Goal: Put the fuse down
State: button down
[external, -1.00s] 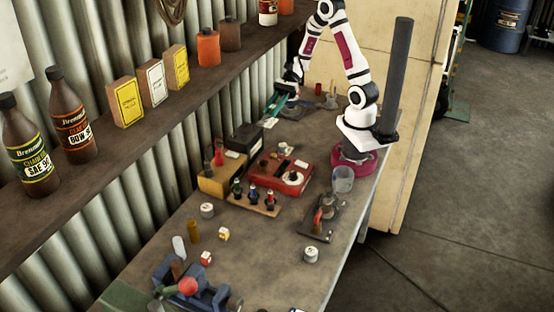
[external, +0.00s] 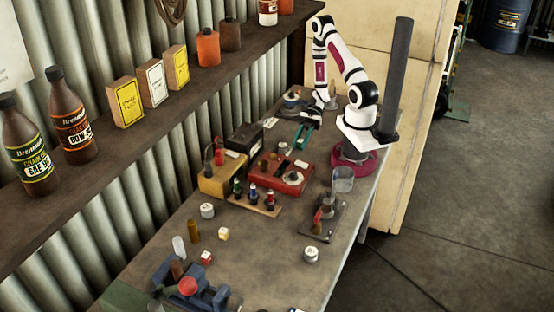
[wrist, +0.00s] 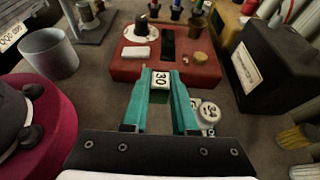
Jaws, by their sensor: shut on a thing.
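My gripper (wrist: 158,88) has teal fingers and is shut on a small fuse (wrist: 160,79), a pale block with a green lower part and "30" on its top. The fuse sits between the fingertips, in front of the red box (wrist: 118,66) in the wrist view. That box carries a white dial, a dark slot, a white block and a brown knob. In the external view my gripper (external: 302,136) is low over the bench (external: 272,240), behind the red box (external: 265,182). The fuse cannot be made out there. I cannot tell whether the fuse touches anything below it.
A black box (wrist: 262,62) stands to the right in the wrist view, with a round white-topped piece (wrist: 208,111) near the right finger. A grey cup (wrist: 48,53) stands to the left.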

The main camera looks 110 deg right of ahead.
jog(key=f, duration=0.3)
jog(key=w+f, duration=0.1)
jog(key=shift+a+f, duration=0.35)
jog(key=c, duration=0.7)
grip_release()
jog(key=shift+f, duration=0.1)
